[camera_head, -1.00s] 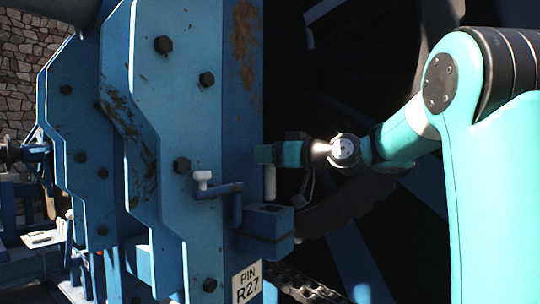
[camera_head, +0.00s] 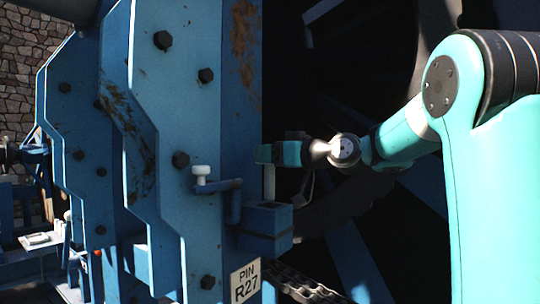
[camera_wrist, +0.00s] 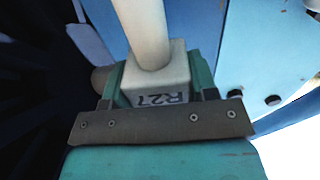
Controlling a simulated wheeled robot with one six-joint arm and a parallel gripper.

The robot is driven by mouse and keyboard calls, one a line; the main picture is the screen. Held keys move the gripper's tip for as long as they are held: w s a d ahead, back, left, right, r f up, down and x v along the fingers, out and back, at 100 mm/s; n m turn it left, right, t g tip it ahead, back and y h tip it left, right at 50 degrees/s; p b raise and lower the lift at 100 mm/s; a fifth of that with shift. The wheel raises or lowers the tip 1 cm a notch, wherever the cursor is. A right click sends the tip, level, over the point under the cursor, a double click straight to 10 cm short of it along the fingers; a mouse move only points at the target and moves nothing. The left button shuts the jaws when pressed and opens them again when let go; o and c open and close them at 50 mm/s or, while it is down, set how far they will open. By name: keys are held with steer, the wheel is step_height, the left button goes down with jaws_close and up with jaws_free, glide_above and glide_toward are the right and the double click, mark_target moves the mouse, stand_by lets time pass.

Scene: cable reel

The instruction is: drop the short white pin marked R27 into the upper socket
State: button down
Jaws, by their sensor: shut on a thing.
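My gripper (camera_head: 268,153) reaches in from the right in the head view, shut on the short white pin (camera_head: 269,182). The pin hangs upright below the jaws, its lower end close above or at a blue box-shaped socket (camera_head: 264,222) with a dark opening on top. I cannot tell whether the tip has entered it. In the wrist view the pin's square head (camera_wrist: 157,92), marked R27, sits between my jaws (camera_wrist: 158,85), with the round shaft running toward the top of the picture. The socket opening is not clear in the wrist view.
A white knob on a blue crank-like bracket (camera_head: 217,185) stands just left of the socket. A PIN R27 label (camera_head: 246,280) is below. The rusted blue bolted frame (camera_head: 185,120) fills the left, and the dark reel (camera_head: 350,90) lies behind my arm.

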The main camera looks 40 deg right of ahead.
mark_target(274, 197)
steer(key=shift+f+b, duration=1.05)
steer(key=shift+b, duration=0.55)
steer(key=shift+f, duration=0.15)
steer(key=shift+f+b, duration=3.1)
steer(key=shift+b, duration=0.6)
steer(key=shift+f+b, duration=0.2)
steer(key=shift+b, duration=0.3)
steer(key=shift+f+b, duration=0.35)
steer(key=shift+b, duration=0.1)
steer(key=shift+f+b, duration=0.2)
steer(key=shift+b, duration=0.15)
steer(key=shift+c, duration=1.6)
jaws_free()
steer(key=shift+r, duration=0.1)
